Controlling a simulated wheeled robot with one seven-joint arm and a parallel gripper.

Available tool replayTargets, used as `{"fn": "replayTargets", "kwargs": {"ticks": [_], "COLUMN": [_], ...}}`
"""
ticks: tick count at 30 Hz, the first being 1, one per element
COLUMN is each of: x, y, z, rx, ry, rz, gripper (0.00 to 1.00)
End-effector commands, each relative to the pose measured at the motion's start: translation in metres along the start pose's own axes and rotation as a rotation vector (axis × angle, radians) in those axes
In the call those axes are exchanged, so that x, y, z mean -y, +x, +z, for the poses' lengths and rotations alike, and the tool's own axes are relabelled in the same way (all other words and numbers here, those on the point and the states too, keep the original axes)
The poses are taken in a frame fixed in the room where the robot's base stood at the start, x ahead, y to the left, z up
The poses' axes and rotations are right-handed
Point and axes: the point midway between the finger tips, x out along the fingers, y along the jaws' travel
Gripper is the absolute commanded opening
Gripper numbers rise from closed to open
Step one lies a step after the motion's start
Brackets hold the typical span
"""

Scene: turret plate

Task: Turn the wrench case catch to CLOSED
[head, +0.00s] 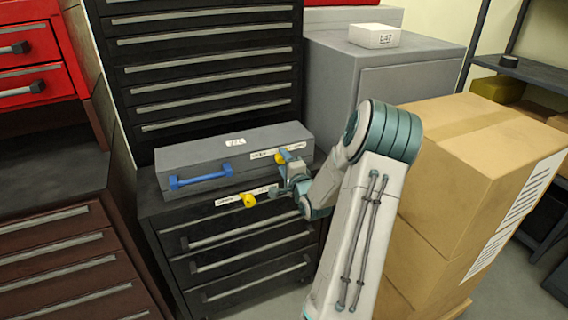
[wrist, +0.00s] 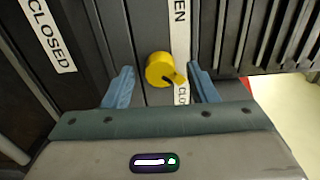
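The grey wrench case (head: 200,158), with a blue handle, lies shut on the dark drawer cabinet. Its yellow catch (head: 281,157) is at the right of its front, partly hidden by my gripper (head: 290,176). In the wrist view the yellow catch (wrist: 159,69) shows between the two blue fingers of my gripper (wrist: 162,73), with room on both sides. Its small pointer slants down and right, toward the start of the word CLOSED on the white label (wrist: 180,30); the label's upper end reads "EN". My gripper is open and appears empty.
A second yellow knob (head: 249,200) sits on the cabinet below the case, beside its own label, whose CLOSED end (wrist: 48,35) shows in the wrist view. Stacked cardboard boxes (head: 470,165) stand right of my arm. A tall black drawer unit (head: 205,60) rises behind the case.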

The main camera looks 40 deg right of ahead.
Motion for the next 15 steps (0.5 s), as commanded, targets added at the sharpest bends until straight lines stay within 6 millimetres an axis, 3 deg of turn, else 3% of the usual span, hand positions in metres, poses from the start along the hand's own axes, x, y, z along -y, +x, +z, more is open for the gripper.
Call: {"fn": "replayTargets", "kwargs": {"ticks": [8, 15], "x": [0.000, 0.000], "y": [-0.002, -0.034], "z": [0.000, -0.001], "rx": [0.000, -0.001], "ry": [-0.001, -0.002], "rz": [-0.001, 0.001], "gripper": [0.52, 0.52]}}
